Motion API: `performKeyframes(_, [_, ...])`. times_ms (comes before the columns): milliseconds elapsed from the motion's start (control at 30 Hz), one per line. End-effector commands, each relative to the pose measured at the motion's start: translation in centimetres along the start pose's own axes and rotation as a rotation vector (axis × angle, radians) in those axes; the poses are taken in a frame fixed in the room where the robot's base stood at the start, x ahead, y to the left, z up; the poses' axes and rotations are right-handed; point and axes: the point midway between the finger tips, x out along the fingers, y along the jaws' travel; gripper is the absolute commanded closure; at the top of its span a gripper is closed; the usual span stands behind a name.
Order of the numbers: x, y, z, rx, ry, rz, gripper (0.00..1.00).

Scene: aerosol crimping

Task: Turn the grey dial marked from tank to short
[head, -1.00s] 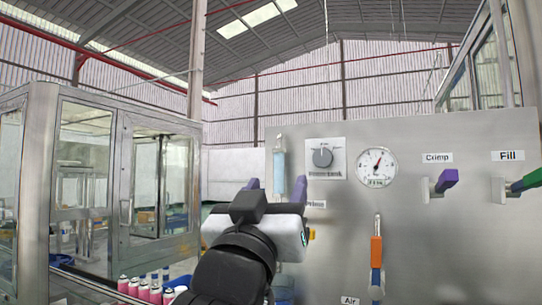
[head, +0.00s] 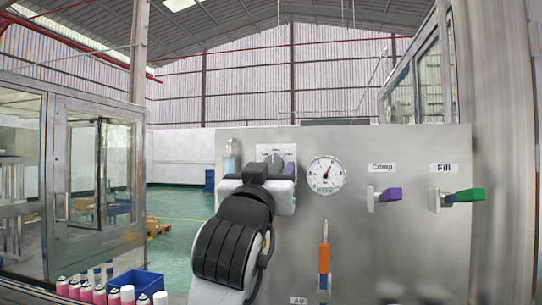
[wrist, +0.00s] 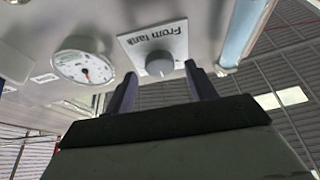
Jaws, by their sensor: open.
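The grey dial (head: 274,157) is a round knob on a white plate on the steel panel. In the head view my gripper hides its lower part. In the wrist view the knob (wrist: 159,64) and the plate's "From tank" label (wrist: 152,34) show clearly. My gripper (head: 271,172) is in front of the dial with its purple fingers open. In the wrist view the fingertips (wrist: 161,71) are on either side of the knob, with gaps, and the jaws hold nothing. I cannot tell how far they are from the panel.
A pressure gauge (head: 326,174) is right of the dial and a clear cylinder (head: 232,155) left. The purple Crimp lever (head: 390,195), green Fill lever (head: 465,196) and orange Air lever (head: 324,258) stick out from the panel. Pink cans (head: 87,292) stand lower left.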

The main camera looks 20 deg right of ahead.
Motion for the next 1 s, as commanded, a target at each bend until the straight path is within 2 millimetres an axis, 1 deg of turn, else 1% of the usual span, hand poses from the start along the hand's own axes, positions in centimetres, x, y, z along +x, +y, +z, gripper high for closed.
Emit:
performKeyframes(33, [0.7,0.0,-0.2,-0.001,-0.002,0.000,0.45])
performKeyframes(200, [1.7,0.0,0.0,-0.001,-0.001,0.001,0.45])
performKeyframes(467, [1.7,0.0,0.1,0.000,0.000,0.000,0.45])
performKeyframes(567, [1.7,0.0,0.1,0.000,0.000,0.000,0.55])
performKeyframes(800, [1.7,0.0,0.1,0.000,0.000,0.000,0.86])
performKeyframes(833, [1.7,0.0,0.1,0.000,0.000,0.000,0.89])
performKeyframes(1000, [1.7,0.0,0.1,0.008,0.000,0.003,0.89])
